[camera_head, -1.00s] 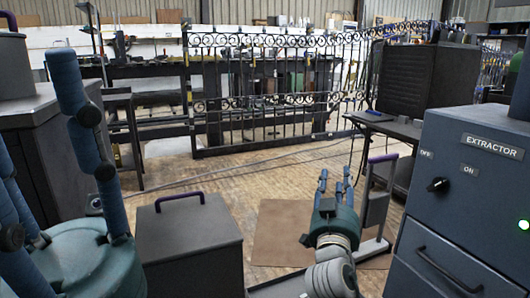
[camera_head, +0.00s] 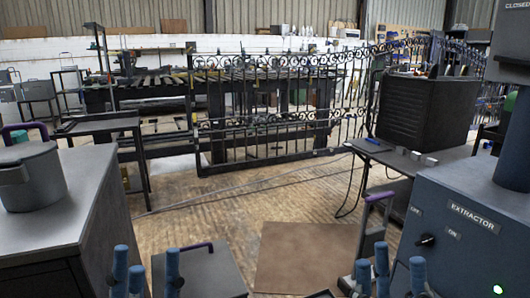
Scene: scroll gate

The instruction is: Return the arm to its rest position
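My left gripper (camera_head: 146,272) shows at the bottom edge, left of centre. Its blue fingers point up and stand apart, with nothing seen between them. My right gripper (camera_head: 390,275) shows at the bottom edge, right of centre, in front of the blue extractor cabinet (camera_head: 462,265). Its blue fingers also point up and apart, with nothing seen between them. The palms and most of both arms are hidden below the frame. The extractor's black knob (camera_head: 426,241) sits beside the OFF and ON labels, and a small light (camera_head: 498,289) glows on the cabinet's lower front.
A grey cabinet (camera_head: 80,215) with a lidded pot (camera_head: 30,178) stands left. A purple-handled box (camera_head: 205,272) and a brown mat (camera_head: 305,262) lie centre. A purple-handled cart (camera_head: 376,222) stands right. A scrolled iron gate (camera_head: 270,120) stands behind open floor.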

